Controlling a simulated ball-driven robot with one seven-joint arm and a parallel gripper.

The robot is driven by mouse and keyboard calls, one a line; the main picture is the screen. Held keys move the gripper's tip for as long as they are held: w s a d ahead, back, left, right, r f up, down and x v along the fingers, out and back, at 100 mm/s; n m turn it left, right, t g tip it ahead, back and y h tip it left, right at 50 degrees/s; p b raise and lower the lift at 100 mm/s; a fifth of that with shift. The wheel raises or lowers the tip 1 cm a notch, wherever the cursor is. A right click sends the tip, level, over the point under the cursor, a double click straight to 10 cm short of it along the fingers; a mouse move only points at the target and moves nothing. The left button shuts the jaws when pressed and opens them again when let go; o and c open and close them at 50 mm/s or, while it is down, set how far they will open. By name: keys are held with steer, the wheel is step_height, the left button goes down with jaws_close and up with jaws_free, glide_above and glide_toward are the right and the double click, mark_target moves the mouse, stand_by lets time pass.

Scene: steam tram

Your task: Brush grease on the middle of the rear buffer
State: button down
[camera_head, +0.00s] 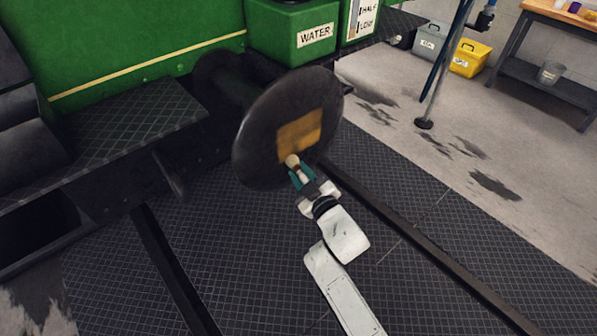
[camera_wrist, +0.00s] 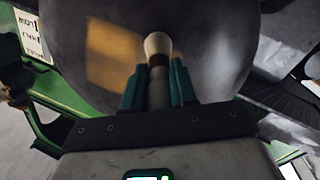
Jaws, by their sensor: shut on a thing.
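The rear buffer (camera_head: 255,140) is a large dark round disc on the green tram's end, in the middle of the head view. An amber, roughly square patch (camera_head: 300,130) shows on its face; I cannot tell whether it is grease, paint or light. The buffer face also fills the top of the wrist view (camera_wrist: 210,40). My gripper (camera_head: 299,174) is in front of the disc's lower part. Its teal fingers are shut on the brush (camera_wrist: 157,46), whose pale rounded tip points at the disc, just below the patch in the head view. I cannot tell whether the tip touches.
Dark rails (camera_head: 420,240) run along the grid floor. A dark tread-plate step (camera_head: 125,125) juts out at left. A green WATER box (camera_head: 290,32) is above the buffer. At the back right are a stand (camera_head: 430,110), grey and yellow bins (camera_head: 470,60), and a workbench (camera_head: 570,20).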

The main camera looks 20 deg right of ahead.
steer(key=shift+w+d+p, duration=1.8)
steer(key=shift+d+p, duration=1.6)
steer(key=shift+d, duration=2)
steer(key=s+a+b, duration=0.1)
steer(key=a, duration=0.2)
steer(key=s+a+r+b, duration=0.1)
steer(key=a+b, duration=0.1)
steer(key=a, duration=0.2)
steer(key=s+a+b, duration=0.1)
steer(key=a+b, duration=0.1)
steer(key=a, duration=0.1)
steer(key=shift+s+a+r, duration=0.15)
steer(key=shift+a+r, duration=0.05)
steer(key=shift+a, duration=0.1)
steer(key=shift+s+a+r, duration=0.1)
steer(key=shift+a+r, duration=0.05)
steer(key=shift+a, duration=0.1)
